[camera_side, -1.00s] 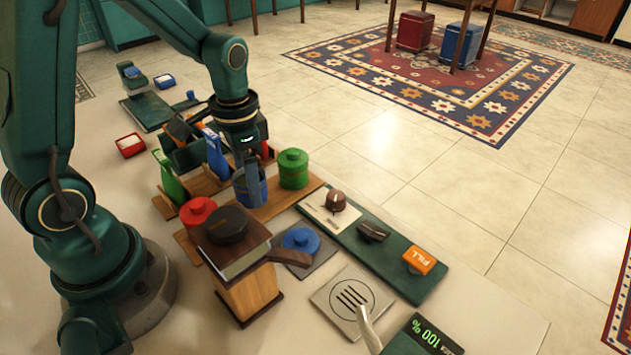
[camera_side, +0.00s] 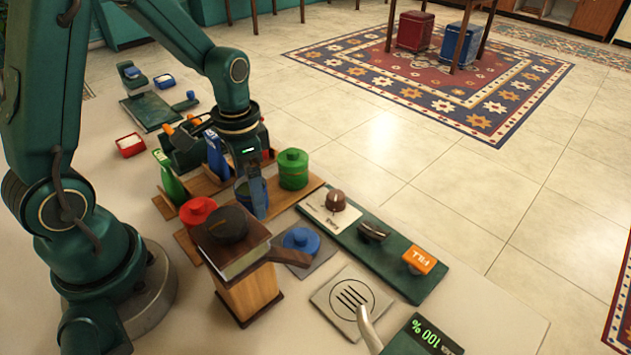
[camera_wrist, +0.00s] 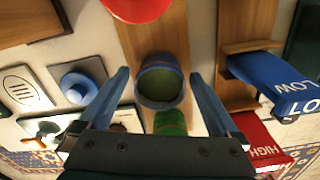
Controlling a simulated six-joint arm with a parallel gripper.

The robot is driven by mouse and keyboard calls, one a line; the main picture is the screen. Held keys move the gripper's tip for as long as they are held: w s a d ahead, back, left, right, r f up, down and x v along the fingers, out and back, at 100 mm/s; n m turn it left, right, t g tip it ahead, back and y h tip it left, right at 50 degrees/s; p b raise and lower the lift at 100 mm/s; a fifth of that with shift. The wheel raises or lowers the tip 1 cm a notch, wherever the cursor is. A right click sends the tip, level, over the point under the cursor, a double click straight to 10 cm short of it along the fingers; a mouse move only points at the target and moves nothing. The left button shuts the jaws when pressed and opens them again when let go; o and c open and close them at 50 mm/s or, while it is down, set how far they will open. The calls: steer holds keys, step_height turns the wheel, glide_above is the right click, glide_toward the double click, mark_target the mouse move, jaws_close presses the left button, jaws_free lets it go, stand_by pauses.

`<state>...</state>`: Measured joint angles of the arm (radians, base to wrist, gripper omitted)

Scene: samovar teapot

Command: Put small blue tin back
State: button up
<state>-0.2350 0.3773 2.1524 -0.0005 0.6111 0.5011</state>
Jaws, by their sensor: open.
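The small blue tin (camera_side: 242,192) stands upright on a wooden board between the red and green tins. In the wrist view the tin (camera_wrist: 160,82) is seen from above, with its top open and something dark greenish inside. A blue lid (camera_side: 300,239) with a knob lies on a grey mat, apart from the tin; it also shows in the wrist view (camera_wrist: 79,86). My gripper (camera_side: 256,205) is low over the tin. Its open fingers lie on either side of the tin, with a gap visible on both sides in the wrist view. The near finger hides part of the tin.
The red tin (camera_side: 197,210) and green tin (camera_side: 293,170) stand close on the same board. The blue LOW card (camera_wrist: 290,90) and red HIGH card (camera_wrist: 262,140) are near. A green control panel (camera_side: 375,245) lies right.

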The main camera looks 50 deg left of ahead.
step_height(320, 180, up, 12)
stand_by(0.5)
